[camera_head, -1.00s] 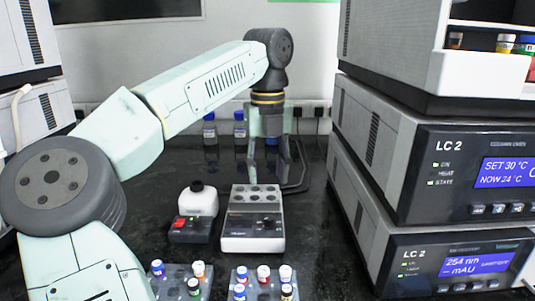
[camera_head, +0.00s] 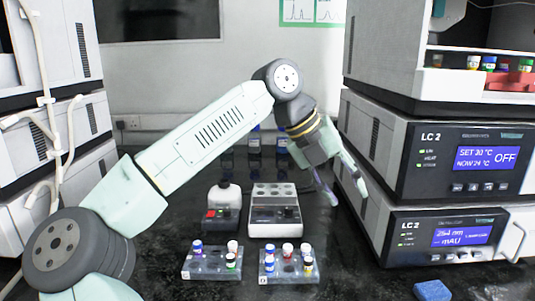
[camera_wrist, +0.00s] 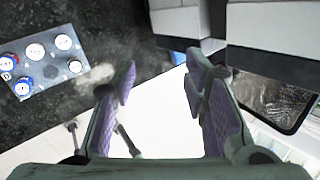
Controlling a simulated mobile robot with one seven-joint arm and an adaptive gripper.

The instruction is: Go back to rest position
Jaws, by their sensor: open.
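My gripper (camera_head: 347,200) hangs tilted down and to the right, in front of the right-hand instrument stack in the head view. Its fingers are apart with nothing between them. In the wrist view the two purple-padded fingers (camera_wrist: 160,95) stand wide apart over a white surface. My arm reaches from the lower left, bent at the elbow, above the bench.
Two vial racks (camera_head: 190,270) (camera_head: 267,279) with capped vials stand on the dark bench. Behind them are a grey block device (camera_head: 275,228) and a small mixer (camera_head: 220,226). LC 2 instruments (camera_head: 405,165) rise at right. A blue sponge (camera_head: 433,291) lies front right.

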